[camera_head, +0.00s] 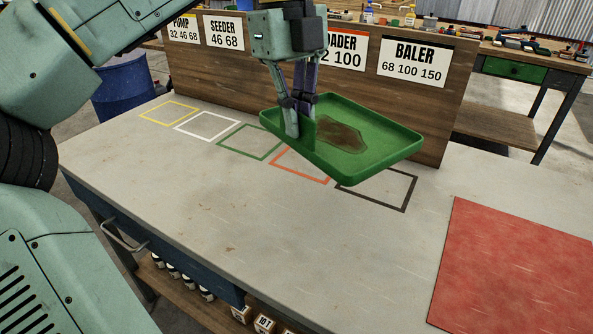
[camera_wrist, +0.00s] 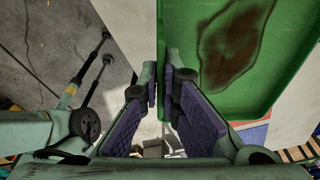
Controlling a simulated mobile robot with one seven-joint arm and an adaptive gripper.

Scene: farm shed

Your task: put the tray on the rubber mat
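The green tray (camera_head: 375,152) has a dark brown stain on its floor and hangs above the bench, slightly tilted. My gripper (camera_head: 300,118) is shut on the tray's left wall, one finger on each side of it. In the wrist view my gripper (camera_wrist: 164,100) pinches the rim of the tray (camera_wrist: 190,45) between its purple-padded fingers. The rubber mat is the red sheet (camera_head: 515,270) lying flat at the bench's right front, apart from the tray, with its visible surface bare.
The grey bench top (camera_head: 190,180) has yellow, white, green, orange and black outlined squares along its back. A wooden board (camera_head: 250,75) with labels such as SEEDER and BALER stands behind. A blue barrel (camera_head: 125,90) is at the left. The bench between the squares and mat is clear.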

